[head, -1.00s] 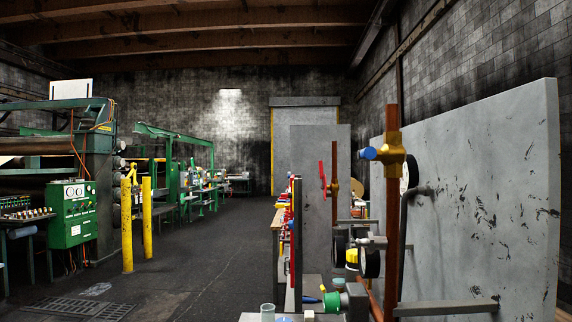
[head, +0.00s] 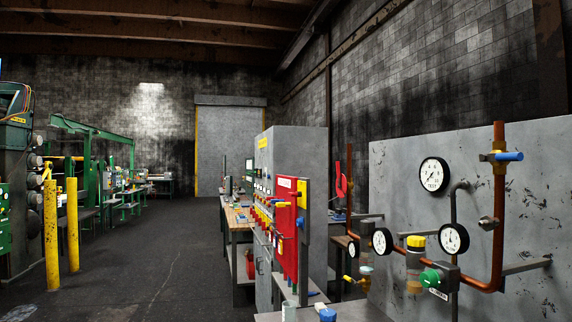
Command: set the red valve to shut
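A red valve handle (head: 340,184) shows on a vertical copper pipe (head: 349,215) behind the red board, at the back of the bench area. The handle looks roughly upright, close along the pipe. It is small here, and I cannot tell its exact setting. A valve with a blue handle (head: 508,156) sits on a nearer copper pipe (head: 499,210) at the right; its handle points sideways across the pipe. Neither of my grippers is in view.
A grey panel (head: 410,165) carries round gauges (head: 433,174). A green knob (head: 431,278) and yellow-capped unit (head: 416,242) stand before it. A red board (head: 287,230), grey cabinet (head: 310,150) and workbench (head: 238,224) stand left of it. Yellow posts (head: 73,222) flank the clear dark floor (head: 150,260).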

